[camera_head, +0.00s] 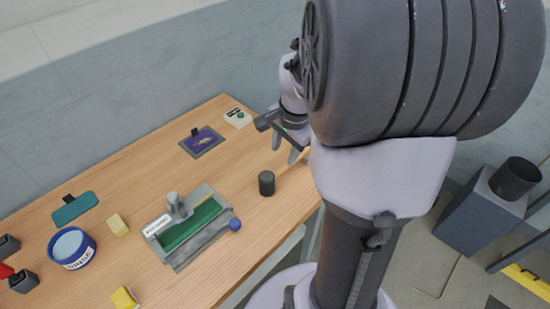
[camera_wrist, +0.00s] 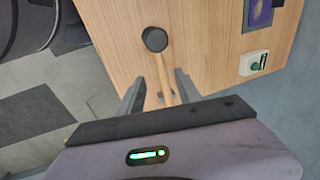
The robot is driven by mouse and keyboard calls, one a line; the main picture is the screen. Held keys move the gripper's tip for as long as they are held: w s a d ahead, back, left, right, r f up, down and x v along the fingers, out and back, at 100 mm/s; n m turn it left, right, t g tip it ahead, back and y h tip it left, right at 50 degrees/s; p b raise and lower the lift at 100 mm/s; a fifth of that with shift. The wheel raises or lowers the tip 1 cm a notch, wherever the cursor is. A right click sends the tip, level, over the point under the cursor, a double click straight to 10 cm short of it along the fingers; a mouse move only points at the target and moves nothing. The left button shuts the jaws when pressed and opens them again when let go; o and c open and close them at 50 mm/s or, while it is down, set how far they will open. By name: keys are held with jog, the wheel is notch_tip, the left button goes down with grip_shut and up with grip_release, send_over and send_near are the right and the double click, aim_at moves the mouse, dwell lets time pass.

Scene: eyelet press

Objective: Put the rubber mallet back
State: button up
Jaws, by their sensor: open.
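The rubber mallet lies on the wooden table near its right edge. Its black head (camera_head: 266,183) shows in the head view, and the wrist view shows the head (camera_wrist: 155,39) with the pale wooden handle (camera_wrist: 163,75) running toward me. My gripper (camera_head: 284,151) is open above the table's right side, just beyond the mallet in the head view. In the wrist view my gripper's two fingers (camera_wrist: 159,77) appear on either side of the handle. I cannot tell how far above the handle they are, and they do not close on it.
A press with a green bed (camera_head: 195,228) stands mid-table with a blue knob. A dark mat with a purple patch (camera_head: 205,141) and a white box with a green button (camera_head: 238,118) lie at the back. A blue tub (camera_head: 72,248), yellow blocks and a teal pad (camera_head: 75,207) are left.

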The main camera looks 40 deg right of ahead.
jog(key=a+r+n+t, duration=0.2)
jog(key=a+r+n, duration=0.45)
jog(key=a, duration=0.75)
jog(key=s+a+r+n+t+y+b, duration=0.1)
jog(key=s+a+r+n+y, duration=0.1)
jog(key=s+a+n, duration=0.4)
jog(key=s+a, duration=0.3)
jog(key=a, duration=0.3)
jog(key=shift+s+a+y+b, duration=0.3)
jog(key=shift+s+a+b, duration=0.05)
jog(key=shift+s, duration=0.05)
jog(key=shift+r, duration=0.1)
